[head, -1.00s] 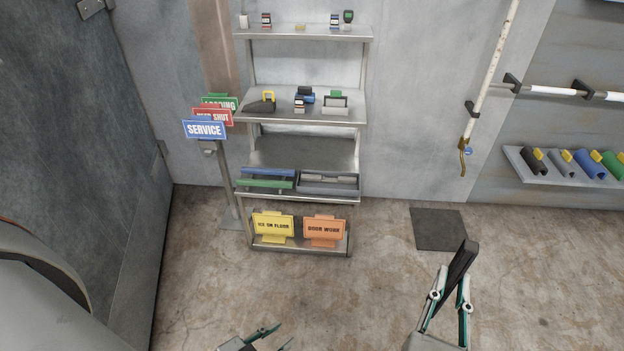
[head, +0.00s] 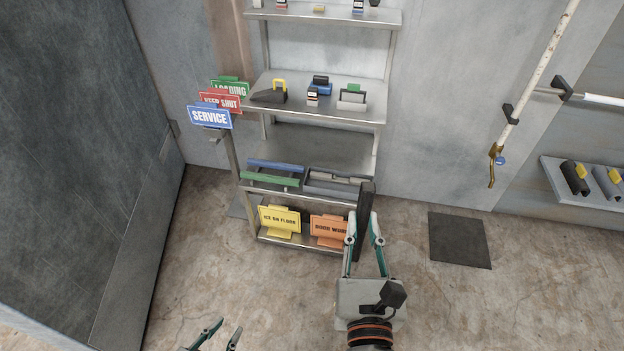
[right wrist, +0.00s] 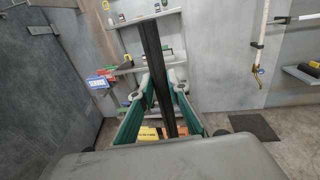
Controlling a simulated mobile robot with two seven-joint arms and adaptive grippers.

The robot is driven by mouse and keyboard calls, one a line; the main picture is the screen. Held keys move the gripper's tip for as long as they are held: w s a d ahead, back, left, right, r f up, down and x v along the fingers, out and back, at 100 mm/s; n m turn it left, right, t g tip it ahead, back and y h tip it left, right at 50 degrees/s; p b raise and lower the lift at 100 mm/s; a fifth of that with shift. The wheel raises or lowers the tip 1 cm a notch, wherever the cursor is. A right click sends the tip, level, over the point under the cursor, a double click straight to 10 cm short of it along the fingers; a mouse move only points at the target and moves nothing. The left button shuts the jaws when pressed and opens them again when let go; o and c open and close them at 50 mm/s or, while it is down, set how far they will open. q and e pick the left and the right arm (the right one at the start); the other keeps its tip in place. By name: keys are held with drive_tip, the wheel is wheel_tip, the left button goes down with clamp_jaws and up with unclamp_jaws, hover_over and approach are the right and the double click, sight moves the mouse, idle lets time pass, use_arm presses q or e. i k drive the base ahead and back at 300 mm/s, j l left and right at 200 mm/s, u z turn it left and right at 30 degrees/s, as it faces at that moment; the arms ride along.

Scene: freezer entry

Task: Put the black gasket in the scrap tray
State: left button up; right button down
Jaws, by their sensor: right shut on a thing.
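The black gasket (head: 365,210) is a long dark bar held upright in my right gripper (head: 363,228), which is shut on it. It also shows in the right wrist view (right wrist: 156,75), rising between the teal fingers. A dark grey tray (head: 318,188) with light grey strips in it sits on the right of the shelf's lower board; it appears to be the scrap tray. In the head view the gasket's top overlaps the tray's right end; I cannot tell whether they touch. My left gripper (head: 224,331) is open and empty at the bottom edge.
The metal shelf (head: 320,105) stands against the wall. Blue and green bars (head: 272,175) lie left of the tray. Yellow and orange signs (head: 280,221) stand below it. A sign post (head: 209,117) stands left. Floor around the dark mat (head: 459,240) is clear.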

sight(338, 186)
drive_tip(key=i+l+u, duration=0.4)
drive_tip(key=l+u, duration=0.15)
drive_tip(key=i+l+u, duration=0.15)
drive_tip(key=l+u, duration=0.15)
drive_tip(key=l, duration=0.15)
